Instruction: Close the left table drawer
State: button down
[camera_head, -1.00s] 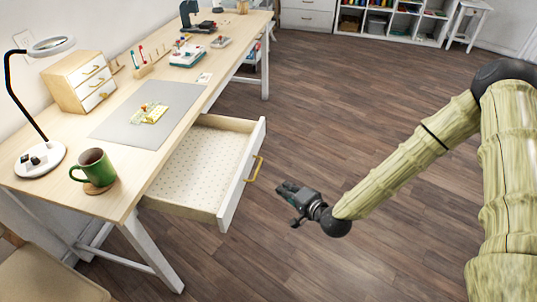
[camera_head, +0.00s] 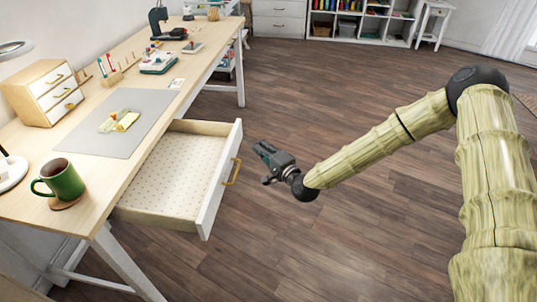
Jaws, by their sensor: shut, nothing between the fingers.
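The table drawer (camera_head: 222,182) is pulled well out from under the wooden table (camera_head: 86,222). Its white front carries a brass handle (camera_head: 232,171), and its dotted inside looks empty. My gripper (camera_head: 262,163) is shut and empty. It hangs to the right of the drawer front, with a small gap between its tips and the handle, and points toward the drawer. Nothing hides the handle.
On the table are a green mug (camera_head: 62,180), a grey mat (camera_head: 100,140) with yellow pieces, a small drawer box (camera_head: 45,92) and a sewing machine (camera_head: 163,25). White table legs stand beside the drawer. The wooden floor (camera_head: 330,100) is clear.

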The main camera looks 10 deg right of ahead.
jog(key=shift+w+a, duration=0.6)
jog(key=shift+a, duration=0.25)
jog(key=shift+w+a, duration=0.55)
jog(key=shift+a, duration=0.25)
jog(key=shift+w+a, duration=0.6)
jog(key=shift+a, duration=0.25)
